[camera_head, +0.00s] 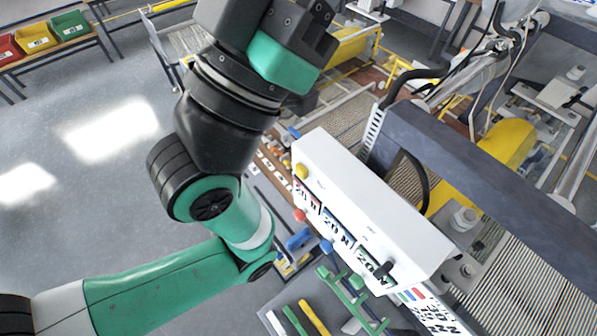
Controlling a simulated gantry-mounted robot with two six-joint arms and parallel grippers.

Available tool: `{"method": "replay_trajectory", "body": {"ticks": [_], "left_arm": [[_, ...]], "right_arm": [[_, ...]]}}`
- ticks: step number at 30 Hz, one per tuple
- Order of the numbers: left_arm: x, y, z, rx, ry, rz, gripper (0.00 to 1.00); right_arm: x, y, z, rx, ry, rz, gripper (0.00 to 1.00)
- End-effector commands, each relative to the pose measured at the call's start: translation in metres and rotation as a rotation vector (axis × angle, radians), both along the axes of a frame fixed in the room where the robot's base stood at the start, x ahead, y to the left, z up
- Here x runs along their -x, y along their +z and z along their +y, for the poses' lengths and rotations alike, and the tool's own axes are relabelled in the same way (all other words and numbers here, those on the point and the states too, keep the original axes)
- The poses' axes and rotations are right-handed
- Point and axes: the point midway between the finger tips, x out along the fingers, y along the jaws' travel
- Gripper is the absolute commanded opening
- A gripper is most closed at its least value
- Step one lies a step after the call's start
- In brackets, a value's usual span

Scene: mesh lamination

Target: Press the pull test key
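A white box (375,205) stands right of centre, with labels reading "20 N" along its front side. Small round coloured parts sit along that side: a yellow one (301,171), a red one (299,215), a blue one (326,246) and a green one (356,281). A black knob (383,270) sits near its lower end. I cannot tell which of these is the pull test key. My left arm reaches in from the left, and its black and green end (292,45) is above and left of the box. Its fingertips cannot be made out. My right gripper is not in view.
A dark beam (480,165) and a yellow roller (505,160) lie right of the box. Green and yellow bars (313,318) lie on a surface below it. Red, yellow and green bins (37,38) stand far left. The grey floor (70,190) is open.

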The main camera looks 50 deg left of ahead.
Motion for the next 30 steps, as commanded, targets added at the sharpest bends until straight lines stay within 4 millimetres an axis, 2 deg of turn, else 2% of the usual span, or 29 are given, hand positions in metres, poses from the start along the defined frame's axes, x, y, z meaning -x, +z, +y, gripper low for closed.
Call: {"method": "replay_trajectory", "body": {"ticks": [1,6,30], "left_arm": [[0.0,0.0,0.0,0.0,0.0,0.0,0.3],[0.0,0.0,0.0,0.0,0.0,0.0,0.0],[0.0,0.0,0.0,0.0,0.0,0.0,0.0]], "right_arm": [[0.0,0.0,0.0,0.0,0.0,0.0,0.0],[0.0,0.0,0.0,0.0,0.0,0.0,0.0],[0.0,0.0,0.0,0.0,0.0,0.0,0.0]]}}
